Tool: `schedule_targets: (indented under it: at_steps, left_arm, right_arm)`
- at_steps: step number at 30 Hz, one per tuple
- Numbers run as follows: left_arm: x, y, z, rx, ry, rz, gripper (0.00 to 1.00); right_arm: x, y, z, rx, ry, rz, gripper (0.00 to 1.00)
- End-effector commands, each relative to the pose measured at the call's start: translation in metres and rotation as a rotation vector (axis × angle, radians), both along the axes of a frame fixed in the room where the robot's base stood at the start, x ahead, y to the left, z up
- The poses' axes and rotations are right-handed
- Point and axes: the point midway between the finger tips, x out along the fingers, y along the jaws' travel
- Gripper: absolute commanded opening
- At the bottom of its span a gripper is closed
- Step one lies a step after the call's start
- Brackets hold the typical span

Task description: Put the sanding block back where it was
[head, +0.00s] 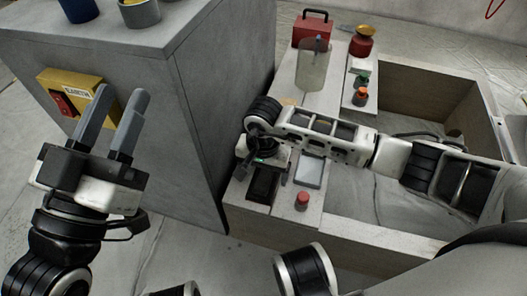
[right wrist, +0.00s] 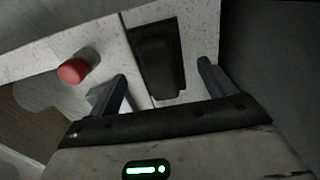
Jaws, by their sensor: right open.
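A dark block (right wrist: 153,56), which looks like the sanding block, lies on a black rectangular patch on the speckled pale ledge. In the head view the black patch (head: 263,186) shows just in front of my right wrist; the block is hard to make out there. My right gripper (right wrist: 163,70) is open and points down at the ledge, its fingers on either side of the dark block with gaps, not closed on it. In the head view its fingers are hidden under the wrist. My left gripper (head: 112,122) is open and empty, in front of the grey cabinet.
A red knob (head: 302,200) and a pale square plate (head: 309,172) are near the right gripper. A clear jug (head: 313,68), red toolbox (head: 313,29) and red tin (head: 361,44) stand farther back. A grey cabinet (head: 195,140) bears a yellow switch box (head: 58,98). A sunken bay (head: 420,92) lies right.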

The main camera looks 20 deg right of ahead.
Motion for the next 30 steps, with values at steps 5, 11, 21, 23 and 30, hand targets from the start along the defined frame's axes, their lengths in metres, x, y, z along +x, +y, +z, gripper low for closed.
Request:
schedule_targets:
  at_steps: [5, 11, 21, 23, 30]
  left_arm:
    - [-0.004, -0.002, -0.027, -0.071, 0.286, -0.03, 0.36]
    - [-0.017, -0.007, -0.053, -0.126, 0.504, -0.063, 0.36]
    - [-0.024, -0.01, -0.065, -0.15, 0.593, -0.082, 0.36]
    - [-0.024, -0.01, -0.065, -0.151, 0.593, -0.082, 0.36]
    - [-0.024, -0.01, -0.065, -0.15, 0.591, -0.081, 0.36]
  right_arm:
    - [0.001, -0.001, 0.048, -0.001, -0.004, 0.002, 0.83]
    - [0.0, 0.0, 0.079, -0.001, -0.001, 0.0, 0.83]
    - [0.0, -0.001, 0.09, -0.001, 0.002, -0.001, 0.83]
    - [0.0, -0.001, 0.09, -0.001, 0.002, -0.001, 0.83]
    - [0.0, 0.0, 0.09, -0.001, 0.001, -0.001, 0.83]
